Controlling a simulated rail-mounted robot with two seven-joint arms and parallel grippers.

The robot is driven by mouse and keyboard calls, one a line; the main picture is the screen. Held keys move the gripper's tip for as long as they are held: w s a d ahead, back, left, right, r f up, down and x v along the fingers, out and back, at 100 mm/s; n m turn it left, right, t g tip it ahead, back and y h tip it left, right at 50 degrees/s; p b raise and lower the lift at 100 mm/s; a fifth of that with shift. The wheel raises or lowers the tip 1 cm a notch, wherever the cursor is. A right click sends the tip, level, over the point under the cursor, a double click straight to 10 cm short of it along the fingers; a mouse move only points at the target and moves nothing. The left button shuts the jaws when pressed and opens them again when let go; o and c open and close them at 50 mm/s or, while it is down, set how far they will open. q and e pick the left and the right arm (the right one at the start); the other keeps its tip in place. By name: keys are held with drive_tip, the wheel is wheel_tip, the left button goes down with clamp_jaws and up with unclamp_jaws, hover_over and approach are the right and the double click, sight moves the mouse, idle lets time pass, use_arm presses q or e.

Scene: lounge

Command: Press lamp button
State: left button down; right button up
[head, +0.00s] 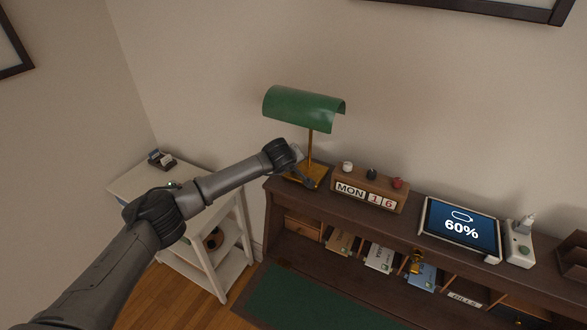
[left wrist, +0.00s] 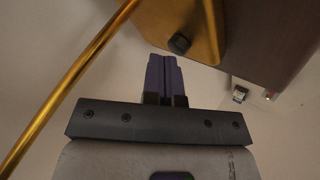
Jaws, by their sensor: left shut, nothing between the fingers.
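The lamp has a green shade (head: 303,107), a thin brass stem (head: 310,145) and a brass base (head: 319,178) on the dark wooden desk hutch. In the left wrist view the brass base (left wrist: 202,18) fills the top, with a round black button (left wrist: 179,43) on it, and the stem (left wrist: 62,88) slants down the left side. My left gripper (left wrist: 163,58) is shut and empty, its fingertips just below and left of the button in that view. I cannot tell the depth gap. In the head view my left gripper (head: 306,181) is at the lamp base, hiding the button. My right gripper is not in view.
On the hutch top (head: 408,220) right of the lamp are a block calendar (head: 368,191), a tablet reading 60% (head: 460,230) and a white device (head: 520,243). Slots below hold envelopes (head: 380,257). A white shelf stand (head: 232,262) is at left. The wall is close behind.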

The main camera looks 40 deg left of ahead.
use_arm(q)
drive_tip(key=shift+r, duration=0.25)
drive_tip(key=shift+r, duration=0.4)
drive_tip(key=shift+r+p, duration=1.65)
drive_tip(key=shift+r, duration=0.95)
